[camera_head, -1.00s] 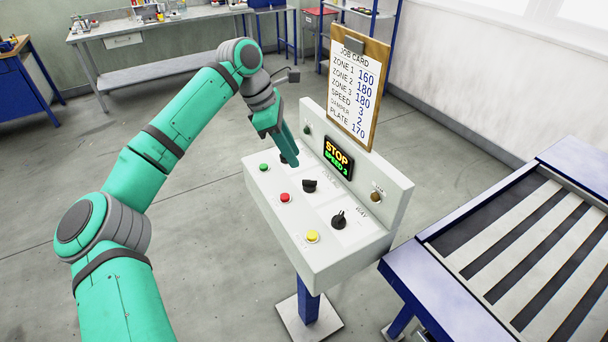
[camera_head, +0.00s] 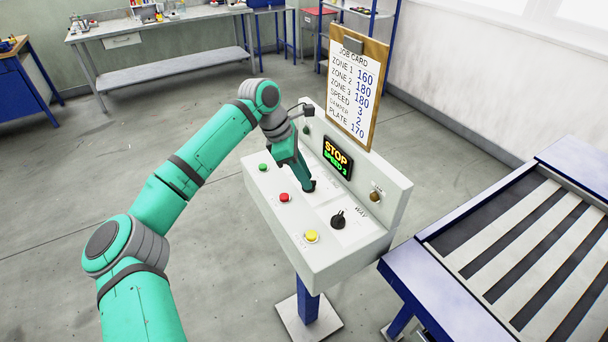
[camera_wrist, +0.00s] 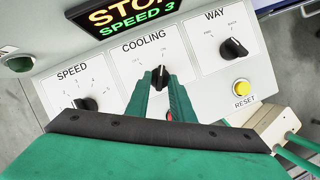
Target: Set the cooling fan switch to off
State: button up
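The cooling switch is a black rotary knob (camera_wrist: 160,79) under the label COOLING on the panel's sloped top, in the middle of the wrist view. In the head view my gripper (camera_head: 308,188) reaches down onto the panel (camera_head: 305,262) and hides most of the knob.
The speed knob (camera_wrist: 86,104) is left of the cooling knob and the way knob (camera_wrist: 234,48) right. A red button (camera_head: 284,197), a yellow reset button (camera_head: 312,236) and a green button (camera_head: 263,167) line the front. The display (camera_head: 338,158) reads STOP, SPEED 3. A job card (camera_head: 353,92) stands behind.

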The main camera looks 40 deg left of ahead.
grip_shut()
jog(key=n, duration=0.1)
jog(key=n+y, duration=0.1)
jog(key=n, duration=0.1)
jog(key=n+t, duration=0.1)
jog(key=n, duration=0.1)
jog(key=shift+s+d, duration=0.2)
jog(key=shift+s, duration=0.05)
jog(key=n, duration=0.1)
jog(key=n+y, duration=0.1)
jog(key=n, duration=0.1)
jog(key=shift+d+t+y, duration=0.15)
jog(key=shift+t+y, duration=0.15)
jog(key=shift+w+d+n+y, duration=0.15)
jog(key=shift+n+y, duration=0.2)
jog(key=shift+n, duration=0.6)
jog(key=shift+s+d+n+y, duration=0.1)
jog(key=shift+n+y, duration=0.25)
jog(key=shift+n, duration=0.6)
